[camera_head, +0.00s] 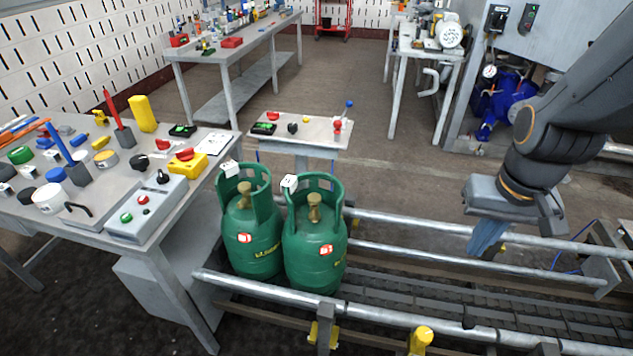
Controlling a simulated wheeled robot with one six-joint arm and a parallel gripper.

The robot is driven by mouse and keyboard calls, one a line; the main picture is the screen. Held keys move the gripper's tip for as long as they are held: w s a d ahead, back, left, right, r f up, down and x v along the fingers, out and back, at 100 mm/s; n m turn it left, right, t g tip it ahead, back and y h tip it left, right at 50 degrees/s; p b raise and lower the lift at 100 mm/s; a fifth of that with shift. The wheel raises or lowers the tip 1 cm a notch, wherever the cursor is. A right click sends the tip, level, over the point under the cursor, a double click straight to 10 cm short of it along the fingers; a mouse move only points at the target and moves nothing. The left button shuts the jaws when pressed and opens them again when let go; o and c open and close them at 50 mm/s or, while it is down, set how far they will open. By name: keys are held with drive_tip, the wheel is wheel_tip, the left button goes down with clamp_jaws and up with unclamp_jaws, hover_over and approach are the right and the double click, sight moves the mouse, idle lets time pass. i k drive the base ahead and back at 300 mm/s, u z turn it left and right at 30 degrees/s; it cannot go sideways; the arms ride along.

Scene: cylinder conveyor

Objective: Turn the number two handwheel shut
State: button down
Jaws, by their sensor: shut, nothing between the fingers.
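Two green gas cylinders stand upright side by side at the near end of the conveyor, a left one (252,240) and a right one (315,252). Each has a brass-coloured valve inside its collar: the left valve (243,197) and the right valve (314,207). White tags, one on the left collar (229,168) and one on the right collar (289,182), are too small to read, so I cannot tell which is number two. No separate handwheel shape is clear. My gripper (484,243) points down over the conveyor, right of both cylinders and apart from them, shut and empty.
The roller conveyor (420,299) has metal side rails (440,228) and is empty right of the cylinders. A crowded workbench (85,222) stands close on the left. A small table (325,130) stands behind the cylinders. Yellow-capped posts (421,338) line the front.

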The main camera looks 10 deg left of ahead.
sight(314, 199)
drive_tip(key=u, duration=0.2)
drive_tip(key=k, duration=0.45)
drive_tip(key=u, duration=1.05)
drive_tip(key=i, duration=0.8)
drive_tip(key=z, duration=0.5)
